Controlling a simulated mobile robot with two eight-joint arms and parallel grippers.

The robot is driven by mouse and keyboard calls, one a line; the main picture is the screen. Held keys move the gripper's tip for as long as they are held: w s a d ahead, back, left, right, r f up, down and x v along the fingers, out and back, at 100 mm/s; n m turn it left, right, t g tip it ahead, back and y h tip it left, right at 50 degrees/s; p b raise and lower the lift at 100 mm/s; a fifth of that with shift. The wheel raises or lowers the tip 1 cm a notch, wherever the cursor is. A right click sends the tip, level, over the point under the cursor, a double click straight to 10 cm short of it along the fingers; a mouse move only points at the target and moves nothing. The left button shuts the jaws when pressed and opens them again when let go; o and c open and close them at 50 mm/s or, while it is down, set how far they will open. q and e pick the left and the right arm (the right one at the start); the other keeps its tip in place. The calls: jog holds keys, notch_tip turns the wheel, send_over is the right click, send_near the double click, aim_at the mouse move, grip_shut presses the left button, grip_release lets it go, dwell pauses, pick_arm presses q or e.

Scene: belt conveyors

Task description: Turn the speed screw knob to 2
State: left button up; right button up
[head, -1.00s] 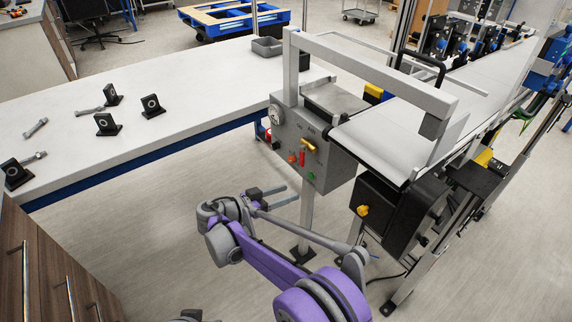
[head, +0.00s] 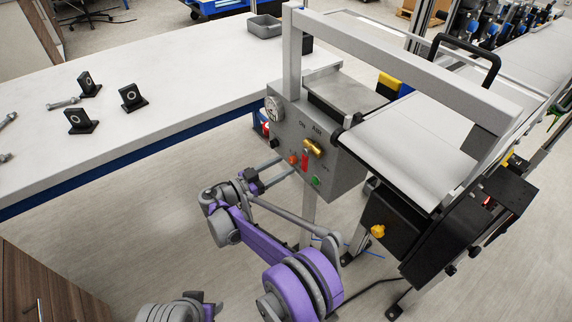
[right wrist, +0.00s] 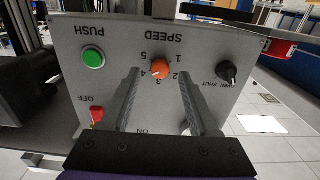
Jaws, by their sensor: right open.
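The orange speed knob (right wrist: 160,69) sits on the grey control panel (right wrist: 118,52) under the upside-down word SPEED, with digits around it. Its pointer setting is too small to read. My right gripper (right wrist: 158,75) is open and empty; its two fingers point at the panel, one on each side of the knob in the picture. I cannot tell whether they touch it. In the head view the right gripper (head: 277,170) is just left of the orange knob (head: 293,160).
A green push button (right wrist: 93,58), a red switch (right wrist: 96,115) and a black knob (right wrist: 227,72) share the panel. The conveyor belt (head: 410,150) is on the right. A white table (head: 170,75) with black brackets is on the left; open floor lies in front.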

aim_at(293, 160)
jog(key=shift+x, duration=1.2)
grip_shut()
